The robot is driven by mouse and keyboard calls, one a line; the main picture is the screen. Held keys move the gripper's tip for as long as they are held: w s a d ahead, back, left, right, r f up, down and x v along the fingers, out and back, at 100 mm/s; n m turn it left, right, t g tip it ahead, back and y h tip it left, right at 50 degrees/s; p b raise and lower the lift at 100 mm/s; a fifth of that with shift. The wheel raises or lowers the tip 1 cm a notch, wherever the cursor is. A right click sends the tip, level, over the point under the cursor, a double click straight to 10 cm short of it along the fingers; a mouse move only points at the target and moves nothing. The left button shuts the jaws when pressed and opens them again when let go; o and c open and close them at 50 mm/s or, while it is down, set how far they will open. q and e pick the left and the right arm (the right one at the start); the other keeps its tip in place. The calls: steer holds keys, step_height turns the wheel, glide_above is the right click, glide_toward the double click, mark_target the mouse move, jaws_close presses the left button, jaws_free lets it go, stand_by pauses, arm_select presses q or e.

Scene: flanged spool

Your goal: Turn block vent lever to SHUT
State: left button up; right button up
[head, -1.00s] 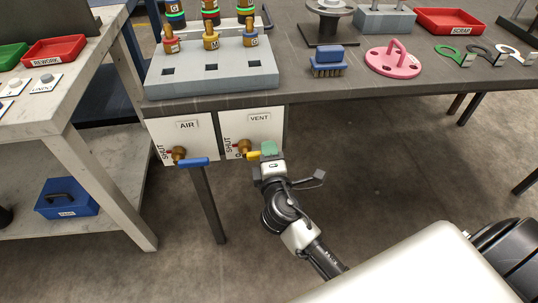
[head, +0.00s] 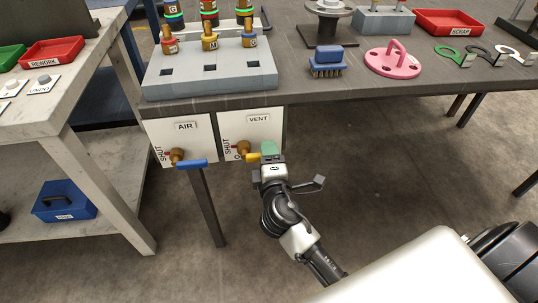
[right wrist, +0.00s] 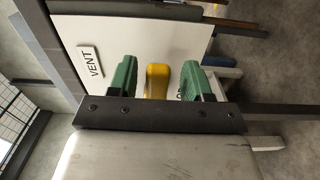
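The vent lever (head: 253,157) is a yellow handle on a brass valve (head: 243,149), on the white VENT panel (head: 259,131) under the bench edge. It sticks out to the right of the valve, and the SHUT marking is left of the valve. My right gripper (head: 268,152) is at the lever's outer end. In the right wrist view the lever (right wrist: 157,80) stands between my two green fingertips (right wrist: 157,84), with a gap on each side. The gripper is open around it. The fingers hide part of the panel. My left gripper is not in view.
The AIR panel (head: 184,139) with its blue lever (head: 192,163) is just left. A bench leg (head: 208,205) stands below. Space right of my gripper is clear.

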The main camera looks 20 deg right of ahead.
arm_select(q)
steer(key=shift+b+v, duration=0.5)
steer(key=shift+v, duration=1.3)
arm_select(e)
steer(key=v, duration=1)
steer(key=shift+s, duration=0.4)
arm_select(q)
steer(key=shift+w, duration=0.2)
arm_select(e)
steer(key=shift+a, duration=0.1)
